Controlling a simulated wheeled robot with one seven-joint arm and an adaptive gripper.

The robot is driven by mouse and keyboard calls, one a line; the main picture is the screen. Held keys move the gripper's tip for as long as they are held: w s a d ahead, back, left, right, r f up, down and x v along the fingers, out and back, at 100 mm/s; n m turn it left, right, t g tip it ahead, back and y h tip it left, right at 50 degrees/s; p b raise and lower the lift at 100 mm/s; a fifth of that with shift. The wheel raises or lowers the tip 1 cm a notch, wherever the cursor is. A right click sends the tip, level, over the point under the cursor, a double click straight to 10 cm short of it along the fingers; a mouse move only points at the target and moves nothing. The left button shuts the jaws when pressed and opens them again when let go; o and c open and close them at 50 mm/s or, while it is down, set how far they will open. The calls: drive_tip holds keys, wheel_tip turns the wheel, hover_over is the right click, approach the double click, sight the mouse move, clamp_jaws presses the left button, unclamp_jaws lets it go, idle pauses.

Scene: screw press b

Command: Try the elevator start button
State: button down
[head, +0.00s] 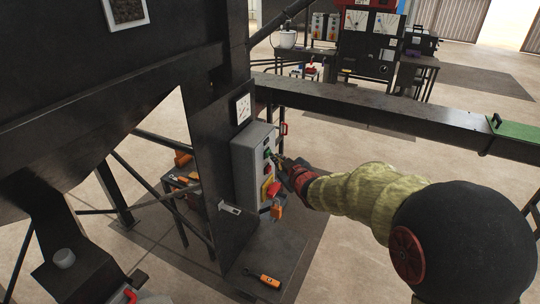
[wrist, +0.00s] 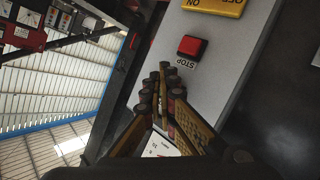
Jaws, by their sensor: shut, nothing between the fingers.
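A grey control box (head: 250,165) is mounted on the dark machine post. A green button (head: 268,153) shows near the top of its front face. A yellow switch plate (head: 267,190) sits lower on the box. In the wrist view the box face (wrist: 238,50) carries a red button (wrist: 192,46) labelled STOP, beside a yellow ON/OFF plate (wrist: 213,6). My gripper (head: 277,160) is shut and empty, with its tips close to the box's upper front. In the wrist view the fingertips (wrist: 168,76) lie just below the STOP label, and I cannot tell whether they touch. They hide the start button there.
A long dark beam (head: 370,110) runs behind my arm. An orange padlock-like item (head: 277,210) hangs below the box. An orange-handled tool (head: 266,280) lies on the dark base plate. A gauge (head: 243,108) sits above the box. Open floor lies at right.

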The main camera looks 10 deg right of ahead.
drive_tip(key=shift+w+a, duration=0.1)
drive_tip(key=shift+a, duration=0.05)
idle(0.5)
drive_tip(key=shift+s+d, duration=0.5)
drive_tip(key=shift+d, duration=0.2)
drive_tip(key=s+d+p, duration=0.1)
drive_tip(key=d, duration=0.1)
drive_tip(key=s+d+p, duration=0.1)
drive_tip(key=s+d, duration=0.1)
idle(0.4)
idle(0.3)
